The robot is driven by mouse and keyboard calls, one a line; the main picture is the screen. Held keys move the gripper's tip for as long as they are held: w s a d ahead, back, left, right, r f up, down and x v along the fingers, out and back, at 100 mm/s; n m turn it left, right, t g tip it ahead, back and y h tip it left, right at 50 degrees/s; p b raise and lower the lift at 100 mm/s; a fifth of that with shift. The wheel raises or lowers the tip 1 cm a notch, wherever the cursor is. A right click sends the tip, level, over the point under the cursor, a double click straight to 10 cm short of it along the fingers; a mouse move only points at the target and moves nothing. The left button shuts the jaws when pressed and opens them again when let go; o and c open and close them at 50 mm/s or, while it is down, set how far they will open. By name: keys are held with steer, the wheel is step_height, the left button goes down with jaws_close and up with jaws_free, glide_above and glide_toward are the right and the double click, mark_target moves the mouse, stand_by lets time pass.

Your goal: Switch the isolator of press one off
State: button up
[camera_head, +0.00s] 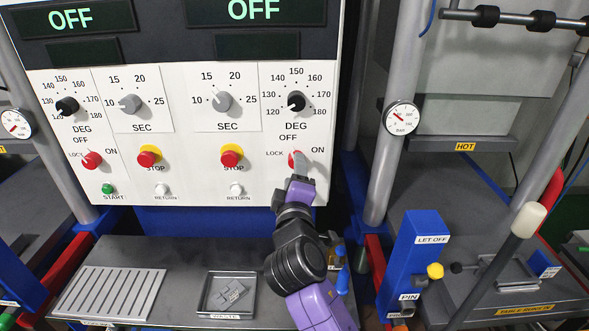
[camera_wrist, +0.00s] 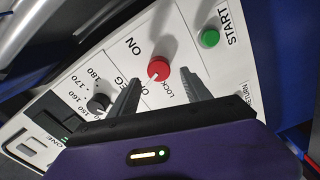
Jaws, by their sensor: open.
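The isolator is a red round knob (camera_head: 293,159) on the right half of the control panel, with OFF, ON and LOCK lettered around it. In the wrist view the knob (camera_wrist: 159,66) has a thin white mark running toward its lower left, on the side of the partly covered OFF lettering. A display edge there reads ONE (camera_wrist: 45,140). My gripper (camera_head: 301,163) is at this knob. In the wrist view my gripper (camera_wrist: 160,77) is open, with one finger on each side of the knob. I cannot tell whether either finger touches it.
A green START button (camera_wrist: 209,38) and a black DEG dial (camera_wrist: 98,103) are close to the fingers. A second red isolator knob (camera_head: 91,159) and two red STOP buttons (camera_head: 150,155) (camera_head: 231,155) are further left. A metal tray (camera_head: 227,293) lies below the panel.

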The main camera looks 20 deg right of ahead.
steer(key=v, duration=0.3)
steer(key=shift+s+a+b, duration=0.1)
steer(key=shift+s+b, duration=0.2)
steer(key=shift+s, duration=0.05)
steer(key=shift+a+r, duration=0.1)
